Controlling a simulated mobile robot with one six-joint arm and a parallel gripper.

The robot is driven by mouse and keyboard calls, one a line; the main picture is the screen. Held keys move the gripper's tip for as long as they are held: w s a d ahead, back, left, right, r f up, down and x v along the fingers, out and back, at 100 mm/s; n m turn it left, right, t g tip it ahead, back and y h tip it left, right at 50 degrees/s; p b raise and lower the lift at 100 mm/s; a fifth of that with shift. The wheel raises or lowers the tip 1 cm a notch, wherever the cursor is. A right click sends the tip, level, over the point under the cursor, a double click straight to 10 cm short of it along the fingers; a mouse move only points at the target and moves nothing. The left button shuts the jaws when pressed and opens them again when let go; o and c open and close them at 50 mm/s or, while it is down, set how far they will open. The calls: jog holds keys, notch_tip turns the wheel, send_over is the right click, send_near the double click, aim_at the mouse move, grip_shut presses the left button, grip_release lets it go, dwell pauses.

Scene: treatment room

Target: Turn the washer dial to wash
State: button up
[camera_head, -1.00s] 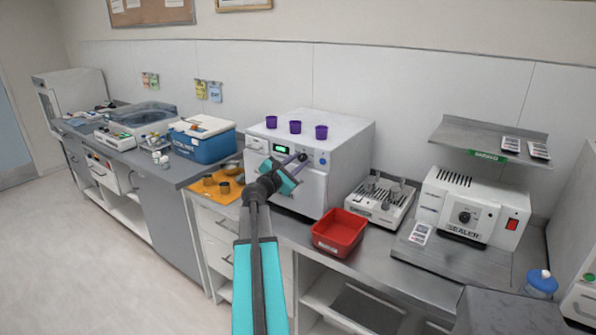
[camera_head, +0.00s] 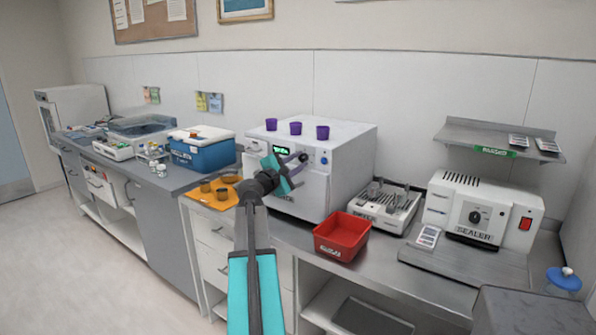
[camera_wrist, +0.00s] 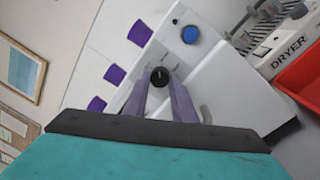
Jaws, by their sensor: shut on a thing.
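The washer (camera_head: 345,152) is a white box on the counter with a lit green display on its front. Its dial (camera_wrist: 159,76) is a small round black knob, seen in the wrist view between my fingertips. My gripper (camera_wrist: 160,82) is shut on the dial, with one lilac finger on each side. In the head view my gripper (camera_head: 298,158) reaches the washer's front, and the fingers partly hide the dial. Small marks are printed around the dial, but they are too small to read. A blue round button (camera_wrist: 190,34) is beside the dial.
Several purple cups (camera_head: 296,128) stand on the washer. A red bin (camera_head: 342,236) and a dryer rack (camera_head: 385,205) are to its right, then a sealer (camera_head: 480,210). An orange tray with dark cups (camera_head: 213,203) and a blue cooler (camera_head: 202,150) are left.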

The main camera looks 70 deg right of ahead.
jog(key=shift+m+b, duration=0.8)
jog(key=shift+b, duration=0.1)
jog(key=o, duration=1)
jog(key=shift+o, duration=0.2)
jog(key=shift+s+a+n+p, duration=0.15)
jog(key=shift+n+p, duration=1.05)
jog(key=shift+p, duration=1.1)
jog(key=n+p, duration=0.3)
jog(key=p, duration=0.3)
jog(key=shift+r, duration=0.1)
jog(key=n+p, duration=0.3)
jog(key=p, duration=0.3)
jog(key=shift+r+n, duration=0.1)
jog(key=shift+n, duration=0.3)
jog(key=n+p, duration=0.3)
jog(key=p, duration=0.3)
jog(key=shift+y+p, duration=0.3)
jog(key=shift+p, duration=0.05)
